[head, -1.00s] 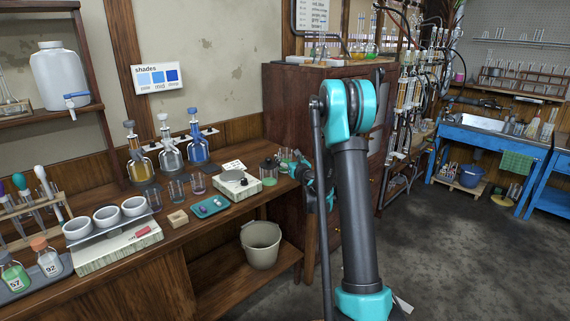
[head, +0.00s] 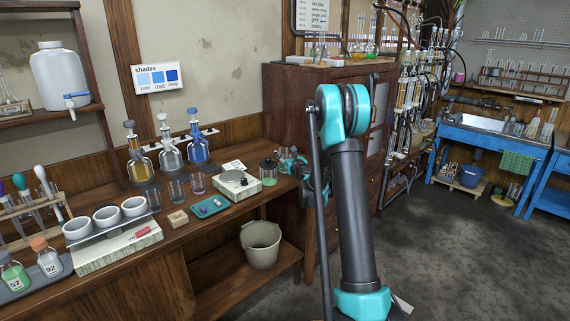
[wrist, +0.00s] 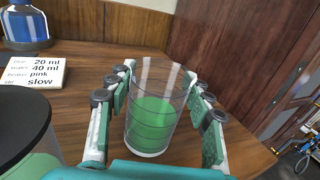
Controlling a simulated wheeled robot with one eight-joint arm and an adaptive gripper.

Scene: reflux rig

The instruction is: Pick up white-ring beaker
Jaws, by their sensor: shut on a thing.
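The beaker (wrist: 153,118) is clear glass with dark lines around it, a pale rim at its base and green contents or green showing through. It stands upright between the fingers of my gripper (wrist: 156,98) in the wrist view. The green finger pads close on its left and right sides, and the gripper is shut on it. I cannot tell whether its base touches the wooden bench. In the head view my gripper (head: 290,162) is small at the bench's right end, and the beaker is hard to make out there.
A dark-lidded jar (wrist: 18,125) stands close left of my gripper. A note card (wrist: 34,72) and a blue bottle (wrist: 25,24) lie beyond it. The wooden cabinet (head: 290,110) rises close behind and right. A hot plate (head: 236,184) stands left on the bench.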

